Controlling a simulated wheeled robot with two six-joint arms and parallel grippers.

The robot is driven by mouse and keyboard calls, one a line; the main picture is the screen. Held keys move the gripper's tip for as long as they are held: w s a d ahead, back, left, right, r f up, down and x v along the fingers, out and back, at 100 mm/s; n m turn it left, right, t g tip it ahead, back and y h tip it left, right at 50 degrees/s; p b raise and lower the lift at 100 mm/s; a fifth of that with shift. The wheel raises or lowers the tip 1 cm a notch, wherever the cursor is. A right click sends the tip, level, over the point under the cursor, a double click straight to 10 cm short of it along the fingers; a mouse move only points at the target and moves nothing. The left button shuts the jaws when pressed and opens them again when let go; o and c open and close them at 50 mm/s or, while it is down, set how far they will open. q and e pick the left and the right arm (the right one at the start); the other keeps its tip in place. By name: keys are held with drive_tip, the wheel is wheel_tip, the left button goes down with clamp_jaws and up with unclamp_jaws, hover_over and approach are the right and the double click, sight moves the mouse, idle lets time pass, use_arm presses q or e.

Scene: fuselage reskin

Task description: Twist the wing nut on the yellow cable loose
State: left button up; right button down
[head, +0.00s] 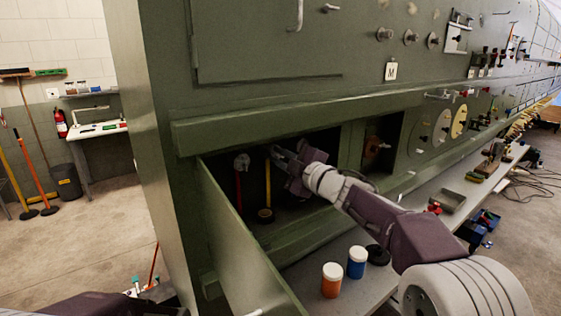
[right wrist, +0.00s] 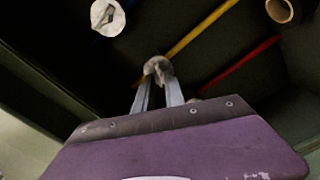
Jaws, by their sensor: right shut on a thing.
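The yellow cable (head: 267,182) hangs inside the open bay of the green fuselage panel, and it runs diagonally in the right wrist view (right wrist: 203,28). My right gripper (head: 276,153) reaches into the bay at the cable's upper end. In the right wrist view its fingers (right wrist: 158,88) are shut on a small grey wing nut (right wrist: 158,68) at the end of the yellow cable. The fingers hide part of the nut, so its exact angle cannot be told.
A red cable (head: 238,188) hangs left of the yellow one, below a pale grey fitting (head: 241,161). A dark roll (head: 265,215) sits on the bay floor. The open green door (head: 235,240) hangs at the left. Orange (head: 331,281) and blue (head: 356,263) jars stand below, outside the bay.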

drive_tip(key=n+b, duration=0.1)
drive_tip(key=n, duration=0.1)
drive_tip(key=n+b, duration=0.1)
drive_tip(key=n, duration=0.2)
drive_tip(key=shift+a+f, duration=0.1)
drive_tip(key=shift+f, duration=0.3)
drive_tip(key=shift+f+n, duration=0.1)
drive_tip(key=shift+n, duration=0.3)
drive_tip(key=c, duration=1.5)
unclamp_jaws()
drive_tip(key=shift+s, duration=0.1)
drive_tip(key=shift+o, duration=0.5)
drive_tip(key=shift+s+r, duration=0.15)
drive_tip(key=shift+r, duration=0.1)
drive_tip(key=b+v, duration=0.2)
drive_tip(key=v, duration=0.7)
drive_tip(key=shift+f, duration=0.1)
